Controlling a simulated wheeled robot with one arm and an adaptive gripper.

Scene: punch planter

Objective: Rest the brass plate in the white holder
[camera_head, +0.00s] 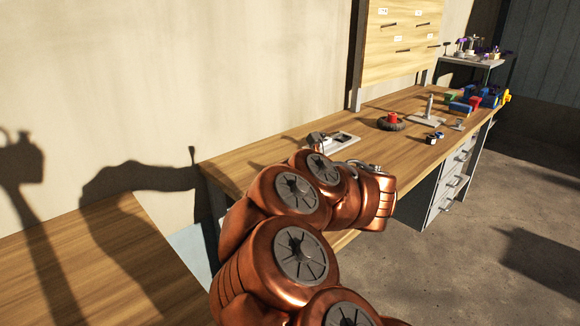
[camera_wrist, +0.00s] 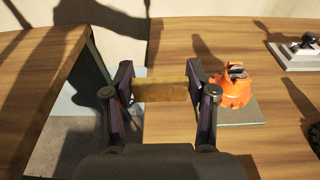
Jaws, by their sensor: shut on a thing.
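The brass plate (camera_wrist: 161,90) is a flat rectangular piece held crosswise between the fingertips of my gripper (camera_wrist: 161,91), seen in the wrist view. My gripper is shut on its two ends. The plate appears above the left end of the wooden bench. A pale, whitish fixture with a dark part on top (camera_wrist: 300,52) lies at the right of the wrist view. It seems to be the pale piece on the bench in the head view (camera_head: 343,141). I cannot tell surely whether this is the white holder. My gripper is hidden behind my arm in the head view.
An orange object (camera_wrist: 233,88) stands on a grey plate right of my gripper. A gap separates the bench (camera_head: 240,166) from another wooden table (camera_head: 90,265) at left. A red-topped round item (camera_head: 391,121), a grey stand (camera_head: 428,115) and colourful blocks (camera_head: 465,103) stand farther along the bench.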

